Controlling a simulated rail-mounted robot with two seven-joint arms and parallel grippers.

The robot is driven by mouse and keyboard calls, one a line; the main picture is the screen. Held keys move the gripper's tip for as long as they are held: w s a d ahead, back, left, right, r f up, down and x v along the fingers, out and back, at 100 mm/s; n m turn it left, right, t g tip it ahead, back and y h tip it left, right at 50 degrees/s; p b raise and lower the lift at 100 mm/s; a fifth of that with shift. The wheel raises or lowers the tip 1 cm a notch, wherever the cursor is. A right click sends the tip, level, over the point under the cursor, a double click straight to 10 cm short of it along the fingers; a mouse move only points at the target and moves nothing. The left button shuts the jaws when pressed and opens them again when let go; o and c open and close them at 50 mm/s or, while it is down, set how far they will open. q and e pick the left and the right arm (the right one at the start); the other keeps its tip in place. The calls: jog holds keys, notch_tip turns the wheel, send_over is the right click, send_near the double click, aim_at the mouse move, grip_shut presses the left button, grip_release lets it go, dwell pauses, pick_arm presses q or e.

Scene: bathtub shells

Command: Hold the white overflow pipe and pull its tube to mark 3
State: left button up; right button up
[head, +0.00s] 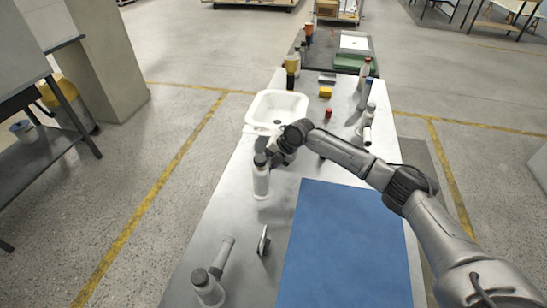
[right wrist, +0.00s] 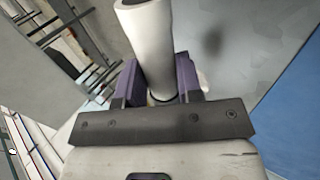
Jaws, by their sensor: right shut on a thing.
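In the right wrist view a white tube (right wrist: 148,40) with an open round end stands between the purple pads of my right gripper (right wrist: 158,82), which is shut on it. In the head view my right gripper (head: 270,156) is at the dark upper part of a white overflow pipe (head: 261,183), which looks upright on the table beside the basin. My gripper and wrist partly hide its top. No numbered marks can be read on the tube. My left gripper is in neither view.
A white basin (head: 277,107) lies just behind the gripper. Another white pipe fitting (head: 208,290) and a small upright plate (head: 263,241) stand at the front left. A blue mat (head: 345,245) covers the front right.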

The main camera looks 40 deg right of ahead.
jog(key=shift+w+a+f+b, duration=0.25)
jog(key=shift+w+a+f, duration=0.15)
jog(key=shift+a+f, duration=0.35)
jog(key=shift+w+a+f+b, duration=0.2)
jog(key=shift+w+a+f, duration=0.15)
jog(key=shift+a+f, duration=0.4)
jog(key=shift+w+a+f+b, duration=0.3)
jog(key=shift+a+f, duration=0.25)
jog(key=shift+a, duration=0.05)
jog(key=shift+w+a+f, duration=0.1)
jog(key=shift+a+f, duration=0.05)
jog(key=shift+a, duration=0.1)
jog(key=shift+f, duration=0.35)
